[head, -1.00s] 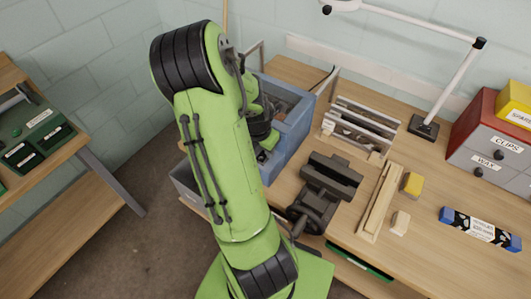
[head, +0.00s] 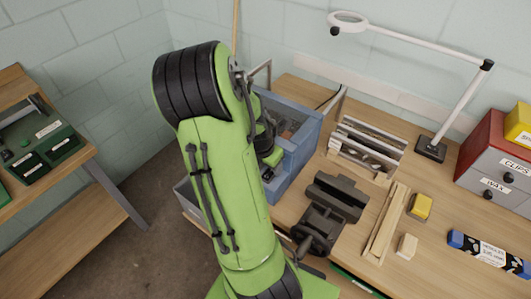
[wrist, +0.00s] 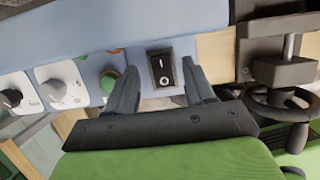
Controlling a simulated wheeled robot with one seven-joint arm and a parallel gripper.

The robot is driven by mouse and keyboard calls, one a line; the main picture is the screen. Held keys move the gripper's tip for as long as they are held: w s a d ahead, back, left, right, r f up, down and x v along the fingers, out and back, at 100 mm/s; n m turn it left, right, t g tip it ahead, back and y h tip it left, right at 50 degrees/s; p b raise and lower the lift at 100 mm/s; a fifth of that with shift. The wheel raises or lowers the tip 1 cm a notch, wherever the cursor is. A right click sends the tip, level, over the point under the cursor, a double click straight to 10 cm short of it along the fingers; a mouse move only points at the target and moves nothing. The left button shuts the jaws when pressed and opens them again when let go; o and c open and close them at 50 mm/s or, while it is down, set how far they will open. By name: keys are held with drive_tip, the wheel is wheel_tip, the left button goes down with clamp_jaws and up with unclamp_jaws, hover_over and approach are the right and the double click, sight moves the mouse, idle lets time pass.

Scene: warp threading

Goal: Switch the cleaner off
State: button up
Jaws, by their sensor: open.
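The cleaner is a blue box (head: 308,130) on the left end of the bench, partly hidden by my arm in the head view. In the wrist view its blue front panel (wrist: 75,35) carries a black rocker switch (wrist: 163,70), marked with a line and a circle. I cannot tell which side is pressed. My gripper (wrist: 159,73) is open and empty, with one finger on each side of the switch in the picture. Contact with the panel cannot be told. In the head view the gripper is mostly hidden behind my arm.
Knobs (wrist: 60,84) and a green button (wrist: 110,80) sit left of the switch. A dark vise (head: 328,212) stands right of the cleaner, its handwheel (wrist: 283,104) near the gripper. A wooden rack (head: 368,148), wood strips (head: 386,225) and a lamp (head: 430,150) are farther right.

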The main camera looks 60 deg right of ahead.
drive_tip(key=p+v, duration=0.3)
drive_tip(key=v, duration=1.1)
drive_tip(key=a+r+m+t+y, duration=0.1)
drive_tip(key=a+r+m+t, duration=0.2)
drive_tip(key=a+m, duration=0.5)
drive_tip(key=w+a+r+m+t+y, duration=0.1)
drive_tip(key=a+r+m, duration=0.5)
drive_tip(key=a, duration=1.3)
drive_tip(key=shift+a+m+t+y, duration=0.3)
drive_tip(key=shift+m+t+y, duration=0.4)
drive_tip(key=shift+m+t, duration=0.4)
drive_tip(key=shift+w, duration=0.1)
